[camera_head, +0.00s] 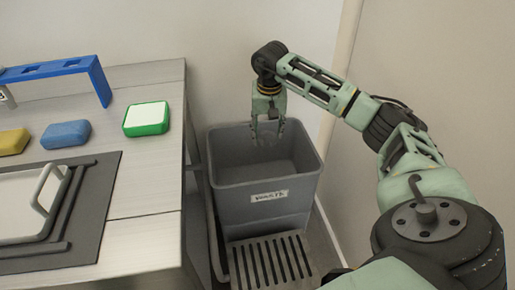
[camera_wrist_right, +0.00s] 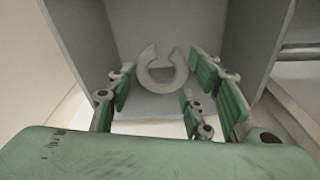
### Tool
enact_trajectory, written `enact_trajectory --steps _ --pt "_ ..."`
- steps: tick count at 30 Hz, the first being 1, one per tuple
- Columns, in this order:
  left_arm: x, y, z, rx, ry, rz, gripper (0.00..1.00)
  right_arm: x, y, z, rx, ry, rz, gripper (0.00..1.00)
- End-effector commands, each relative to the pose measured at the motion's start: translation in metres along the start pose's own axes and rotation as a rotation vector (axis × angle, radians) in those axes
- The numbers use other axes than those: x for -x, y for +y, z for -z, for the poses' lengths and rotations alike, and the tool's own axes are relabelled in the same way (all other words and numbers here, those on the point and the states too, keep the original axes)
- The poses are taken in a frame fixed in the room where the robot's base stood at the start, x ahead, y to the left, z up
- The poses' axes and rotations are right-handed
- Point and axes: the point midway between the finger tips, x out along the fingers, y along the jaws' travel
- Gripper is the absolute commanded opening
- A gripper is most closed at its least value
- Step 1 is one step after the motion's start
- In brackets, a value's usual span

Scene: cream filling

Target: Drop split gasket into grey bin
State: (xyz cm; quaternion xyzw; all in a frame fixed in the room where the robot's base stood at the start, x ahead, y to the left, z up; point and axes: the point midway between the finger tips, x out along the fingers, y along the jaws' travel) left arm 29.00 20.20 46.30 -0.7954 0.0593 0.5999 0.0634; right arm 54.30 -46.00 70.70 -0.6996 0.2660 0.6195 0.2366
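The grey bin (camera_head: 265,200), labelled WASTE, stands on the floor right of the steel table. My right gripper (camera_head: 267,130) points down over the bin's opening, with its fingertips around rim height. In the right wrist view its green-padded fingers are spread wide. A pale split gasket (camera_wrist_right: 162,84), a ring with a gap at the top, shows beyond and between the fingers, against the grey bin interior. No finger clearly grips it; I cannot tell whether it is falling or resting. In the head view I cannot make it out. My left gripper is not in view.
On the steel table (camera_head: 150,195) are a green-and-white block (camera_head: 147,117), a blue sponge (camera_head: 66,134), a yellow sponge (camera_head: 12,141), a blue rack (camera_head: 50,69) and a tray (camera_head: 18,207) on a dark mat. A slatted step (camera_head: 268,262) stands before the bin. Walls enclose the bin behind and right.

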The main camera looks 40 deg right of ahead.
Motion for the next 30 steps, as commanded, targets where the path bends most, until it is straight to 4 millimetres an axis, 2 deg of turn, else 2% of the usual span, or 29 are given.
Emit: enact_trajectory --steps 1,6,17,20,30 --pt "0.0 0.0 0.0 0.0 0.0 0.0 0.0 0.0 0.0 0.0 0.0 0.0 0.0 0.54" --pt "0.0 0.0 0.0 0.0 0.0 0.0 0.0 0.0 0.0 0.0 0.0 0.0 0.0 0.66" --pt "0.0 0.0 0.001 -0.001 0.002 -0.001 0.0 0.006 0.0 0.001 0.0 0.001 0.001 0.66" --pt "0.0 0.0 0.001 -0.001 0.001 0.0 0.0 0.019 -0.001 0.001 -0.001 0.002 0.003 0.66" --pt "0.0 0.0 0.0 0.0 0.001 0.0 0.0 0.089 -0.001 0.001 0.0 0.003 0.003 0.66"
